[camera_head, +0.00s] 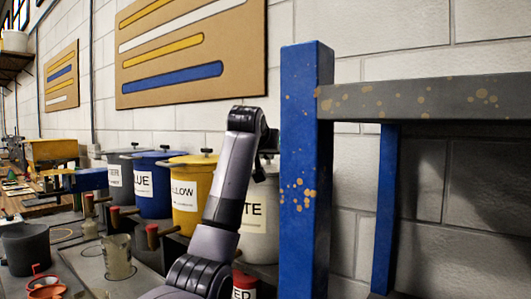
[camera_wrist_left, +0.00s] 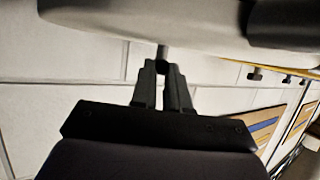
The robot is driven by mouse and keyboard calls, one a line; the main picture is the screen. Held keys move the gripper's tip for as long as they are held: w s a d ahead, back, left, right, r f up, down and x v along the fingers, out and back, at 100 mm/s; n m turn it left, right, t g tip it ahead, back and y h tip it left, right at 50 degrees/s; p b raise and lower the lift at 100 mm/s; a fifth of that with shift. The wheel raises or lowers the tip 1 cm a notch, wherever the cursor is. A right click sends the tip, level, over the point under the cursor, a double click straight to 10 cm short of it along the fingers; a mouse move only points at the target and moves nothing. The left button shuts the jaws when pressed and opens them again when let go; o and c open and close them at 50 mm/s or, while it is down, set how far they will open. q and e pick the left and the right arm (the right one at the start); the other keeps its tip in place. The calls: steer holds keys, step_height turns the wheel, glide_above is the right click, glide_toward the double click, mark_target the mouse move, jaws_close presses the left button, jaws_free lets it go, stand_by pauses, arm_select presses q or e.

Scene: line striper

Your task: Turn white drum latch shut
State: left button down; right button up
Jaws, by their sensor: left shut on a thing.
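The white drum (camera_head: 257,225) stands at the right end of the row of drums in the head view, partly hidden behind my left arm. Its label reads "TE" where it shows. My left gripper (camera_head: 262,158) points down at the top of this drum. In the left wrist view my left gripper (camera_wrist_left: 162,70) is shut on a small dark upright latch knob (camera_wrist_left: 162,53). Above the knob in that view is a pale rounded surface (camera_wrist_left: 120,22), apparently the drum lid. The latch's turn angle cannot be told. My right gripper is not in view.
Yellow (camera_head: 185,190), blue (camera_head: 152,185) and grey (camera_head: 122,175) drums stand to the left, close together. A blue post (camera_head: 305,160) with a grey crossbar (camera_head: 430,97) rises just right of the white drum. A dark bucket (camera_head: 25,250) and a cup (camera_head: 118,257) stand in front.

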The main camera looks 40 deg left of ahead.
arm_select(q)
steer(key=shift+d, duration=0.1)
steer(key=n+g+y, duration=0.1)
steer(key=n+y, duration=0.1)
steer(key=w+n+g+y, duration=0.1)
steer(key=shift+d+r+n+g, duration=0.1)
steer(key=shift+d+n+g, duration=0.2)
steer(key=shift+d+n, duration=0.1)
steer(key=shift+w+d+n+g+y, duration=0.15)
steer(key=shift+w+n+g+y, duration=0.05)
steer(key=shift+n+g+y, duration=0.9)
steer(key=shift+w+d+n+g+y, duration=0.1)
steer(key=shift+w+n+g+y, duration=0.1)
steer(key=shift+n+g, duration=0.55)
steer(key=shift+w+n+g+y, duration=0.1)
steer(key=shift+n+g+y, duration=0.1)
steer(key=shift+n+g, duration=0.55)
steer(key=c, duration=1.1)
jaws_free()
steer(key=shift+s+m+t, duration=0.25)
steer(key=shift+m+t, duration=0.65)
